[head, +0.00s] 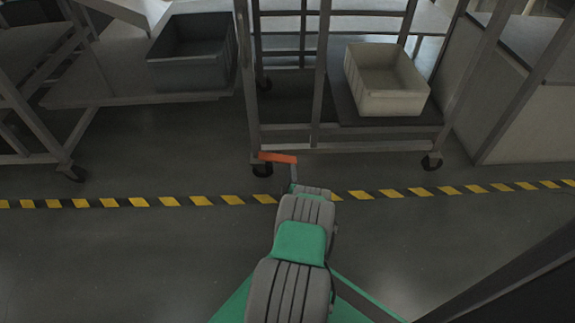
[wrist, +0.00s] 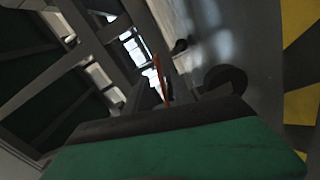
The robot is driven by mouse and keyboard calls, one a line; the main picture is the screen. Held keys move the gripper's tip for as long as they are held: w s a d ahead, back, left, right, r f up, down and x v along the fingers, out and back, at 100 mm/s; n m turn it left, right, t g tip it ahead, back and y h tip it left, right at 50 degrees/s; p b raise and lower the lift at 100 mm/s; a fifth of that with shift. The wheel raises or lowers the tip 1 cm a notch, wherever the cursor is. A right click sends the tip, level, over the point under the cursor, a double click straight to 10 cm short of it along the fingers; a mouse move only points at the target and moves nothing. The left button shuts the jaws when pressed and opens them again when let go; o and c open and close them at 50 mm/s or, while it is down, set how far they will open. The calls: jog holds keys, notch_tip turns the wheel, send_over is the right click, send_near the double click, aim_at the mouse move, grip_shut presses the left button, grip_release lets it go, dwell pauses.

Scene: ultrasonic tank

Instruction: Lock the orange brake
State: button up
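The orange brake (head: 278,157) is a short flat lever at the caster wheel (head: 262,170), by the foot of the cart's near left post. It sticks out to the right of the post and looks roughly level. In the wrist view the orange brake (wrist: 158,78) shows as a thin upright sliver just beyond my gripper (wrist: 165,102). In the head view my arm reaches forward, and its end is just below and right of the lever. The fingertips are mostly hidden, so I cannot tell whether they touch the lever or are open.
The wheeled cart (head: 322,75) carries a pale bin (head: 385,105) on its lower shelf. A dark grey bin (head: 192,75) sits on a shelf to the left. A yellow and black floor stripe (head: 110,202) runs in front.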

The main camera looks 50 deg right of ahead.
aim_at(290, 160)
jog(key=b+x, duration=0.4)
jog(key=x, duration=0.2)
jog(key=shift+w+f, duration=0.1)
jog(key=shift+w, duration=0.05)
jog(key=shift+w+d, duration=0.2)
jog(key=shift+d, duration=0.15)
grip_shut()
dwell(0.8)
